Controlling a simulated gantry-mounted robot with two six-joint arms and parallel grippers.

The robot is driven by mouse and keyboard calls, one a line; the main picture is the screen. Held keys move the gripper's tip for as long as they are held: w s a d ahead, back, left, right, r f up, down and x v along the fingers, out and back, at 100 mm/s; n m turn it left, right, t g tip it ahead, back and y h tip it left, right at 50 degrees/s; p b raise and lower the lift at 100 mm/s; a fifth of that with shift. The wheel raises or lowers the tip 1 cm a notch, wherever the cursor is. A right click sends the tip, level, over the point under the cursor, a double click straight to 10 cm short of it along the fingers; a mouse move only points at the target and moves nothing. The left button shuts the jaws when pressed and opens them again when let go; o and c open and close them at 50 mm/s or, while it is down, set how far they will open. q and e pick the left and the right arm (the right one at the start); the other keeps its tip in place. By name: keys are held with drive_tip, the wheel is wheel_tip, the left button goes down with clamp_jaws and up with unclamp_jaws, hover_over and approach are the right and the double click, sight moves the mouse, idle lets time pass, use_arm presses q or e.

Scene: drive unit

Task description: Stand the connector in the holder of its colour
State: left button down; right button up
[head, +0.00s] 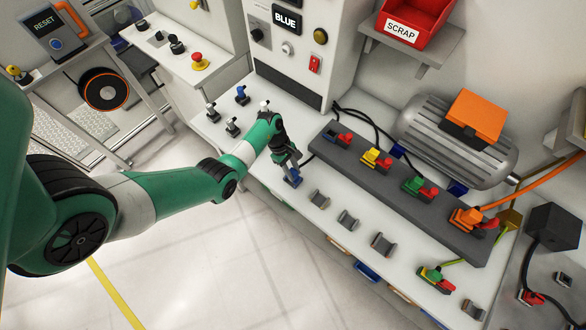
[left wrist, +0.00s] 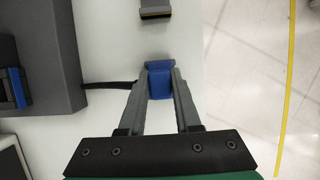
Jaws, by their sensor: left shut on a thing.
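My left gripper (head: 289,168) is shut on a blue connector (head: 293,180) at the front edge of the white bench. In the left wrist view the blue connector (left wrist: 159,82) sits between the two grey fingertips. A little grey shows just behind it, at the near end of the row of holders; whether it stands seated in a holder there I cannot tell. Grey empty holders (head: 319,199), (head: 348,219) and (head: 384,243) follow along the edge. One holder in the left wrist view (left wrist: 155,10) bears a yellow stripe. My right gripper is not in view.
A green-and-red connector (head: 435,278) stands farther along the edge. A silver motor (head: 440,135), a BLUE display (head: 287,20) and a red SCRAP bin (head: 410,20) are beyond.

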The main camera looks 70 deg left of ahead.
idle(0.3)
use_arm(q)
drive_tip(key=c, duration=0.5)
unclamp_jaws()
drive_tip(key=p+v, duration=0.2)
drive_tip(key=v, duration=0.3)
drive_tip(key=d+p+v, duration=0.1)
drive_tip(key=p+v, duration=0.2)
drive_tip(key=v, duration=0.2)
drive_tip(key=p+v, duration=0.3)
drive_tip(key=v, duration=0.3)
drive_tip(key=shift+w+d+r, duration=0.2)
drive_tip(key=shift+w+r, duration=0.2)
drive_tip(key=shift+r, duration=0.05)
